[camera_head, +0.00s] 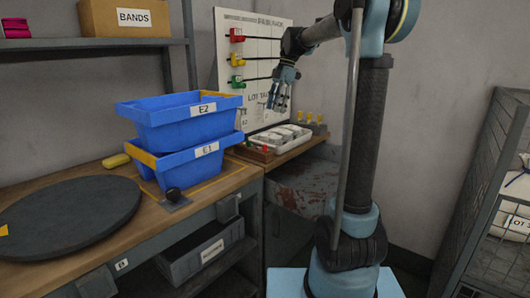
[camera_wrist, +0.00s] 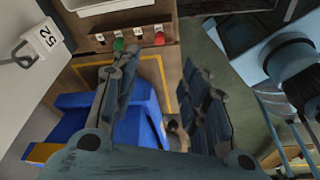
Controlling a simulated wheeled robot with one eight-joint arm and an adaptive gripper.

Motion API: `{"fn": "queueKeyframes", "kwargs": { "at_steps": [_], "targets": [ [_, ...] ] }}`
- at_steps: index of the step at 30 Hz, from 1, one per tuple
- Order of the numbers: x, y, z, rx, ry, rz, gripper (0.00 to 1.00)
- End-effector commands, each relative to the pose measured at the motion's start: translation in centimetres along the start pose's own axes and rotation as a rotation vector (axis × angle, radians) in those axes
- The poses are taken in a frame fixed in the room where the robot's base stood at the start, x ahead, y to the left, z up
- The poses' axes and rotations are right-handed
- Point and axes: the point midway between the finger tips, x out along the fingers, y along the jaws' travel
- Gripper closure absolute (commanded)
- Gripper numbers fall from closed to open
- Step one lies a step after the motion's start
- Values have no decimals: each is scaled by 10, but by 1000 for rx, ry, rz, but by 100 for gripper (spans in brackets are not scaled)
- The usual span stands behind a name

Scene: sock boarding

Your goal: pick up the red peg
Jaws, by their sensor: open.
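A small red peg (camera_head: 265,149) stands at a wooden block (camera_head: 250,154) on the bench's right end, in front of the white tray. In the wrist view the red peg (camera_wrist: 159,39) is at the top, right of a green peg (camera_wrist: 118,44), along a brown strip. My gripper (camera_head: 280,100) is open and empty in the head view, above the tray and clear of the red peg. In the wrist view its two fingers (camera_wrist: 158,80) are spread, with bench and a blue bin between and below them. The red peg's lower part is hidden.
Stacked blue bins E2 (camera_head: 180,122) and E1 (camera_head: 190,165) stand left of the peg. The white tray (camera_head: 277,140) is close behind it. A wall board (camera_head: 258,60) has red, yellow and green tags on rods.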

Motion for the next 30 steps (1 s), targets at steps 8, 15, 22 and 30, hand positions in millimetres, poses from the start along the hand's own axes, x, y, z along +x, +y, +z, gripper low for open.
{"fn": "queueKeyframes", "kwargs": {
  "at_steps": [8, 15, 22, 30],
  "targets": [
    [47, 0, 0, -1, 0, 1, 59],
    [89, 0, 0, 1, 0, 1, 59],
    [113, 0, 0, 1, 0, 1, 59],
    [134, 0, -3, 1, 0, 1, 59]
  ]
}}
